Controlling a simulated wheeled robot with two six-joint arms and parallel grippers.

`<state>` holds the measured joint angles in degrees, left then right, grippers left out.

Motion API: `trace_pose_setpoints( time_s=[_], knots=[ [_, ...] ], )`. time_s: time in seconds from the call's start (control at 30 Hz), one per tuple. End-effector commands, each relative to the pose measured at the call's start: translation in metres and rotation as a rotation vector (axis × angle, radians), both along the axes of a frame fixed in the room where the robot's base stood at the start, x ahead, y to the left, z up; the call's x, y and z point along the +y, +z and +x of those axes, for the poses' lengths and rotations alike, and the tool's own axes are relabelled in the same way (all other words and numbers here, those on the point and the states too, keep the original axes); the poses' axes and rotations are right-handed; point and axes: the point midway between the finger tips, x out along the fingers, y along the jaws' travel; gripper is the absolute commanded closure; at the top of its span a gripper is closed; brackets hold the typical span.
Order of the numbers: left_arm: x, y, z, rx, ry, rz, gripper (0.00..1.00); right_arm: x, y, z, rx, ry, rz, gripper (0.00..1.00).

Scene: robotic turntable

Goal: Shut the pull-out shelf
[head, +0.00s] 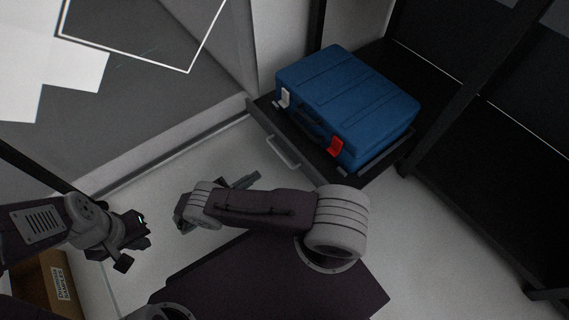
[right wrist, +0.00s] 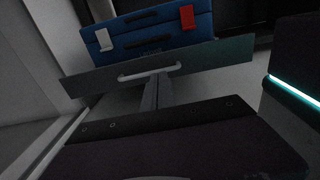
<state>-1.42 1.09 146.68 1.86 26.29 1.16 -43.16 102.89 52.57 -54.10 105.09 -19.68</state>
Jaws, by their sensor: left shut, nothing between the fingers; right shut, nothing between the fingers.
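The pull-out shelf (head: 262,119) is a dark tray extending from the black rack in the head view, with a pale bar handle (head: 283,152) on its front. A blue case (head: 345,100) with one white and one red latch lies on it. In the right wrist view the shelf front (right wrist: 95,80) and handle (right wrist: 150,73) are straight ahead. My right gripper (head: 252,178) is shut and empty, just short of the handle; its fingers (right wrist: 160,78) point at it, and I cannot tell whether they touch. My left gripper (head: 137,245) is shut and empty, far left of the shelf.
The black rack (head: 470,150) fills the right side, with a post near the shelf. A pale wall and grey panel (head: 140,90) stand left of the shelf. A brown box (head: 50,285) is at lower left. Pale floor (head: 225,150) in front of the shelf is clear.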

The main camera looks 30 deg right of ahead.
Motion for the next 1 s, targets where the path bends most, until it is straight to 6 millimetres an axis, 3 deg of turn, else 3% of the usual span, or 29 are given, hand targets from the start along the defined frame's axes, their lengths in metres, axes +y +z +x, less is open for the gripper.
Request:
trace_pose_setpoints(
  time_s=[0.17, 0.37, 0.7, 1.0],
  knots=[
    [0.0, 0.004, 0.0, -0.001, 0.0, 0.0, 1.0, -0.012, 0.003, 0.001, 0.002, -0.003, 0.0, 1.0],
    [0.0, 0.001, 0.0, 0.0, 0.0, 0.0, 1.0, -0.053, 0.002, 0.004, 0.004, -0.007, 0.001, 1.0],
    [0.0, -0.024, 0.0, 0.0, 0.0, 0.0, 1.0, -0.12, -0.001, 0.009, 0.001, -0.005, 0.001, 1.0],
    [0.0, -0.031, 0.0, 0.0, 0.0, 0.0, 1.0, -0.14, 0.002, 0.011, -0.001, -0.002, 0.002, 1.0]
  ],
)
